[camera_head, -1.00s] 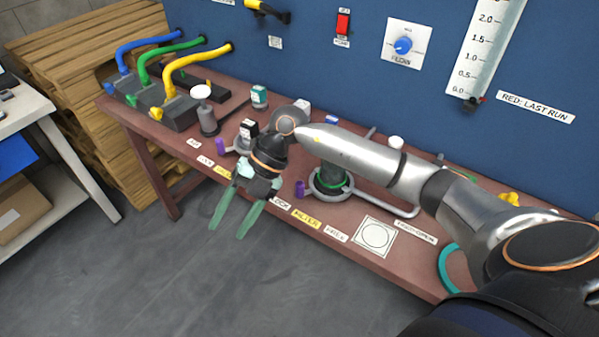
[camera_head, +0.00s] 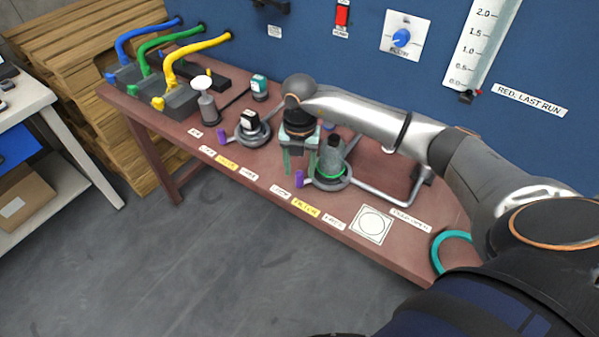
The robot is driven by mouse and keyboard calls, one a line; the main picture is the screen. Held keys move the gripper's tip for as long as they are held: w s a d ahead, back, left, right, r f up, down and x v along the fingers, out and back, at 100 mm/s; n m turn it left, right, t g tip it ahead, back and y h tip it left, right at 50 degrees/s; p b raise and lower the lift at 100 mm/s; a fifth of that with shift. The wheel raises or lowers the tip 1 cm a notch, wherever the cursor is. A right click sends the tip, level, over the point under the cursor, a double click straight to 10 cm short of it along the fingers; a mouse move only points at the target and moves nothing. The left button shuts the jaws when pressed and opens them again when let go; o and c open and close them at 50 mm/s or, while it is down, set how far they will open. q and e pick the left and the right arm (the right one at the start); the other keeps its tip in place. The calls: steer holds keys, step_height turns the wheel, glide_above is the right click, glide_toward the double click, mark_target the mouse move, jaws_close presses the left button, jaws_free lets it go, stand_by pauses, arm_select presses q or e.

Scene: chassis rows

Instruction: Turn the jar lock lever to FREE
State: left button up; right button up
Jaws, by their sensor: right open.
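Two ring-shaped holders with purple levers stand on the table. The left holder (camera_head: 240,138) carries a small black-and-white jar (camera_head: 250,122); its purple lever (camera_head: 222,136) points left, toward the white label (camera_head: 207,151) that seems to read LOCK. The right holder (camera_head: 345,183) carries a grey cylinder (camera_head: 330,158) with a green band; its purple lever (camera_head: 300,178) also sits on the left side. My right gripper (camera_head: 300,160) is open, with its green fingers pointing down between the two holders, just behind the right one's lever. Contact cannot be told. My left gripper is not in view.
Yellow labels (camera_head: 306,207) and white labels (camera_head: 334,221) line the table's front edge. A blue panel rises behind; a square marked pad (camera_head: 371,225) lies at right.

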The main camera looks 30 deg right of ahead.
steer(key=shift+f, duration=1.35)
steer(key=shift+c, duration=0.3)
jaws_close()
